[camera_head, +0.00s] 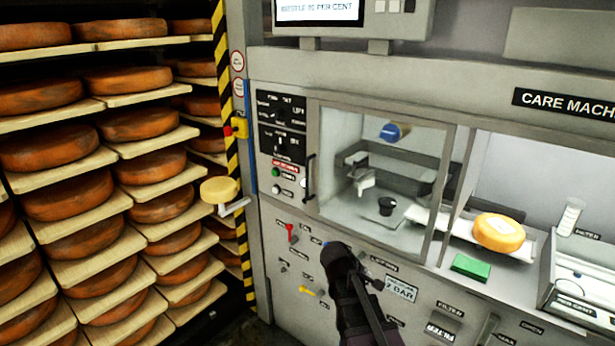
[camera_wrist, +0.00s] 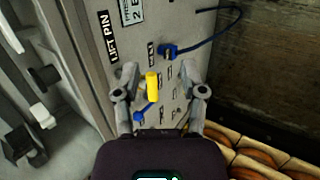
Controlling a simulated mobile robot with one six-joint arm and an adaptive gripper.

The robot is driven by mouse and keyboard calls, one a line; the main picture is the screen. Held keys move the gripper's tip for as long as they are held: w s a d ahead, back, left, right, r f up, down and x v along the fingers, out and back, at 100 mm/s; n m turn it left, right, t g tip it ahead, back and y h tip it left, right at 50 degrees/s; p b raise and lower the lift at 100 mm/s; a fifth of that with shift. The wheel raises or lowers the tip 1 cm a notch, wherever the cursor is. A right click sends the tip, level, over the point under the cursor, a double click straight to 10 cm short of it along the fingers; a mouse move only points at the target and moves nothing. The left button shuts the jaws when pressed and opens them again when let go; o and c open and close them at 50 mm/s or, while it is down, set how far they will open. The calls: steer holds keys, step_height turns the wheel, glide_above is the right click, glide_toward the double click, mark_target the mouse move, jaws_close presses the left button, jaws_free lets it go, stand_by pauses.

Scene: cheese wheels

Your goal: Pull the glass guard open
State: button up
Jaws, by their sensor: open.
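The glass guard (camera_head: 437,205) is a grey-framed clear pane over the left bay of the care machine. Its black upright handle (camera_head: 310,177) is at the guard's left edge. My dark arm rises from the bottom of the head view, below the guard and apart from the handle; the fingertips cannot be made out there. In the wrist view my gripper (camera_wrist: 160,92) is open, its two fingers spread and facing the control panel. A yellow lever (camera_wrist: 152,82) shows between the fingers but does not look gripped. The handle is not clearly seen in the wrist view.
Shelves of cheese wheels (camera_head: 150,165) stand at left beside a striped post (camera_head: 232,130). A yellow cheese (camera_head: 498,232) lies in the right bay, with a green block (camera_head: 470,266) in front. A red lever (camera_head: 290,232) and other controls stick out below the guard.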

steer(key=w+a+r+n+t+h+p, duration=0.1)
steer(key=w+a+r+n+t, duration=0.5)
steer(key=w+a+r+n, duration=0.2)
steer(key=w+a+r+n+t+h+p, duration=0.1)
steer(key=w+a+r+n+t, duration=0.4)
steer(key=w+a+r+n, duration=0.4)
steer(key=a+r+n, duration=0.1)
steer(key=a+n, duration=0.3)
steer(key=a, duration=0.1)
steer(key=shift+w+t+p, duration=0.3)
steer(key=shift+t+p, duration=0.1)
steer(key=shift+a, duration=0.1)
glide_above(307, 196)
steer(key=shift+w, duration=0.35)
steer(key=shift+c, duration=0.2)
jaws_close()
